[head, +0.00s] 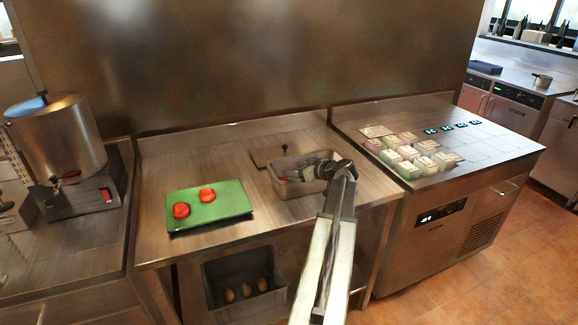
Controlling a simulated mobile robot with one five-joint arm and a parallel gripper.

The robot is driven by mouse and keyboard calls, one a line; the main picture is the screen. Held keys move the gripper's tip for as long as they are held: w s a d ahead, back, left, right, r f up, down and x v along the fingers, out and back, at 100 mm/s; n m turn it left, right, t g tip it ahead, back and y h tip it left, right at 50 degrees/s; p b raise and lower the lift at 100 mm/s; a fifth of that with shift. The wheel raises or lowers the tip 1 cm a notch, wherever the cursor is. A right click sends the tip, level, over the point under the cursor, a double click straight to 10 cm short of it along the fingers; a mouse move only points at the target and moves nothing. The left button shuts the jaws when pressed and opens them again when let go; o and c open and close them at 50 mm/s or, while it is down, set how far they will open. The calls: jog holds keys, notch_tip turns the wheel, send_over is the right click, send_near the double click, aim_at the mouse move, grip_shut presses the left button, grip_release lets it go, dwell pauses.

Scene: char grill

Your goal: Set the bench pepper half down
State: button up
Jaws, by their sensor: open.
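Two red pepper halves lie apart on a green cutting board (240,206) on the steel bench. One pepper half (181,211) is near the board's left side, and the other pepper half (207,194) is near its middle. My gripper (312,174) is open over the right part of a grey bin (300,189), to the right of the board. A small red piece (283,180) shows at the bin's left side; I cannot tell what it is. My gripper and arm hide part of the bin's inside.
A dark flat plate (268,156) lies behind the bin. A lower bin (215,290) holds several brown items. A large metal pot (60,140) stands left. Several small containers (405,152) cover the right counter's left part. Bare bench (170,165) lies behind the board.

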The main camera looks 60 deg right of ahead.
jog(key=p+v, duration=0.2)
jog(key=v, duration=0.5)
